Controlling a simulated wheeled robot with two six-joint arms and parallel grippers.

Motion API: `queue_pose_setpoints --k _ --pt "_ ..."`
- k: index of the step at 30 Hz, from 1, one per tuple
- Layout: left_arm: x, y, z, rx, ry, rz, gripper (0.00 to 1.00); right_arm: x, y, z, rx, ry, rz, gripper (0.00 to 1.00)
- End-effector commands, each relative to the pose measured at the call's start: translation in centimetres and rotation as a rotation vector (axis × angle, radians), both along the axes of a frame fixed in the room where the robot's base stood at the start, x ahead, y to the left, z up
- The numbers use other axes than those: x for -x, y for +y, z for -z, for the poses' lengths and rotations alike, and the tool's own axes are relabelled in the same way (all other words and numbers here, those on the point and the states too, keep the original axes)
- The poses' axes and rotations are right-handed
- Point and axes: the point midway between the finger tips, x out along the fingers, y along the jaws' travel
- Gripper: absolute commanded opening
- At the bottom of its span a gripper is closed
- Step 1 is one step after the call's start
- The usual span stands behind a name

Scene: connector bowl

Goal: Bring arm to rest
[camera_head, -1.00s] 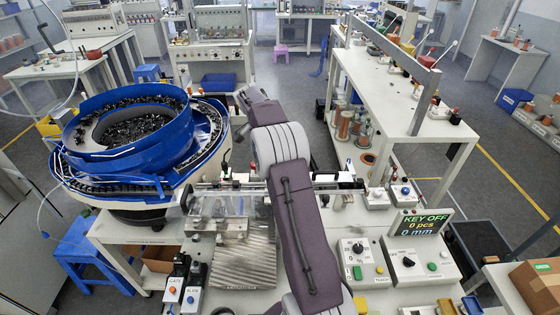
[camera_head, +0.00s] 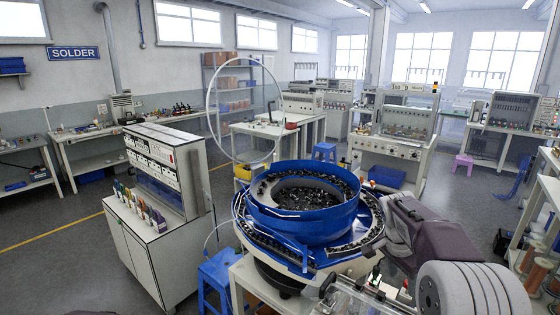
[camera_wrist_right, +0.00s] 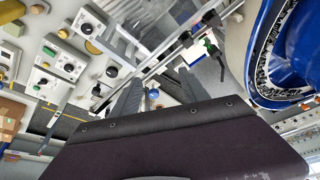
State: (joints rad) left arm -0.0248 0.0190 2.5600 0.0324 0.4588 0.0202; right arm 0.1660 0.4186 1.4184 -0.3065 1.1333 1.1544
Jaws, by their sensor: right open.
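My right arm comes in at the lower right of the head view, with a grey ringed joint and a dark purple link (camera_head: 436,231). It stands to the right of the blue bowl feeder (camera_head: 318,222), apart from its rim as far as I can tell. Its fingertips cannot be made out there. In the wrist view my right gripper (camera_wrist_right: 158,88) is open, its dark fingers apart with nothing held between them. A purple arm cover fills the bottom of that view. The bowl's blue side (camera_wrist_right: 301,45) shows at its right. My left gripper is not in view.
The bowl holds many small black parts. A blue stool (camera_head: 217,280) stands left of the feeder. A white cabinet (camera_head: 150,255) is farther left, with open floor between. Control boxes (camera_wrist_right: 60,62) show at the wrist view's left. Benches line the back.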

Motion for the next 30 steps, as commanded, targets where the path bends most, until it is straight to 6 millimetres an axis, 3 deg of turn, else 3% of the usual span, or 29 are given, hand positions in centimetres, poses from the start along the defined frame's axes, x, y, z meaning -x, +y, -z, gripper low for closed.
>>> queue_pose_setpoints --k 3,7,9,12,14,19,30 --pt "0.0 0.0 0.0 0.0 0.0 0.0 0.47 3.9 5.5 2.1 -0.057 0.059 -0.205 0.52" --pt "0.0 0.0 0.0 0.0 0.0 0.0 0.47 10.4 10.8 6.0 -0.126 0.136 -0.501 0.52" --pt "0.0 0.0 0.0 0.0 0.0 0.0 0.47 14.3 12.8 8.5 -0.16 0.173 -0.66 0.52" --pt "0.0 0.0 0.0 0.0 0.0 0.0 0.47 19.1 14.1 11.6 -0.192 0.216 -0.854 0.52" --pt "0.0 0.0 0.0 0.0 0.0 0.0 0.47 21.1 14.5 13.2 -0.201 0.237 -0.962 0.52" --pt "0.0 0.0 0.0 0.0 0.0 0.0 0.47 19.9 14.8 13.5 -0.144 0.195 -1.162 0.52" --pt "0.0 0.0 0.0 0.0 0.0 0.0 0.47 19.9 14.8 13.6 -0.14 0.2 -1.19 0.52"
